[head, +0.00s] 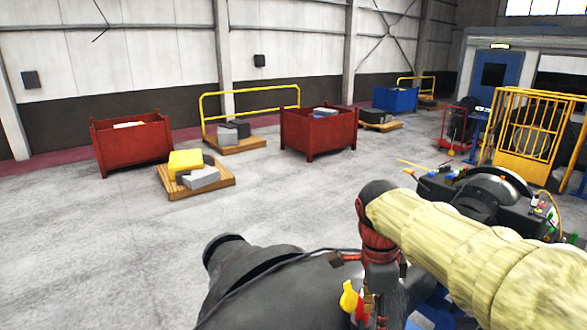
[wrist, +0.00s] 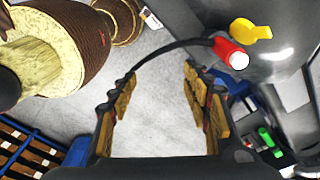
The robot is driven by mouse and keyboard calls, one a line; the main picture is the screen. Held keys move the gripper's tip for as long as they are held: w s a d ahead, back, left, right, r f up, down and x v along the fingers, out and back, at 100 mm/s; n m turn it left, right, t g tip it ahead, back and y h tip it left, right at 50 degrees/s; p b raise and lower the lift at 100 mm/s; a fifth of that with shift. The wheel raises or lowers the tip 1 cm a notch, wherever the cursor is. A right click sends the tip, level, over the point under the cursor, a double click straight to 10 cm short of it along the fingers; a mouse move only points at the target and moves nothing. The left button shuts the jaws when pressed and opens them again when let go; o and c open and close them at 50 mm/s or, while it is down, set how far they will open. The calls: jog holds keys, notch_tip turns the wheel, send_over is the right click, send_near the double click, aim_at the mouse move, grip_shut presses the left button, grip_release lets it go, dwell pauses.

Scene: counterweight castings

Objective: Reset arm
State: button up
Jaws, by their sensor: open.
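My gripper (wrist: 158,85) shows in the wrist view with its two yellow-padded fingers spread wide apart. It is open, and only grey floor shows between the fingers. In the head view my arm, in a pale yellow sleeve, reaches in from the right, and its fingers cannot be made out clearly. A yellow casting (head: 185,161) and a grey casting (head: 201,177) lie on a wooden pallet (head: 222,184) on the floor at left, well away from my arm.
A red bin (head: 131,148) stands behind the pallet at left, another red bin (head: 318,138) at centre and a blue bin (head: 396,99) farther back. A second pallet (head: 236,146) holds castings by a yellow rail (head: 250,94). Open concrete floor lies at left.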

jog(key=s+d+f+n+t+b, duration=0.1)
jog(key=s+f+n+t+b, duration=0.2)
jog(key=s+f+n+b, duration=0.4)
jog(key=s+f+n+t+y+b, duration=0.1)
jog(key=s+f+n+t+b, duration=0.1)
jog(key=s+f+n+b, duration=0.6)
notch_tip(320, 180, down, 8)
jog(key=n+b, duration=0.4)
jog(key=b, duration=0.2)
jog(key=shift+d+t+b, duration=0.4)
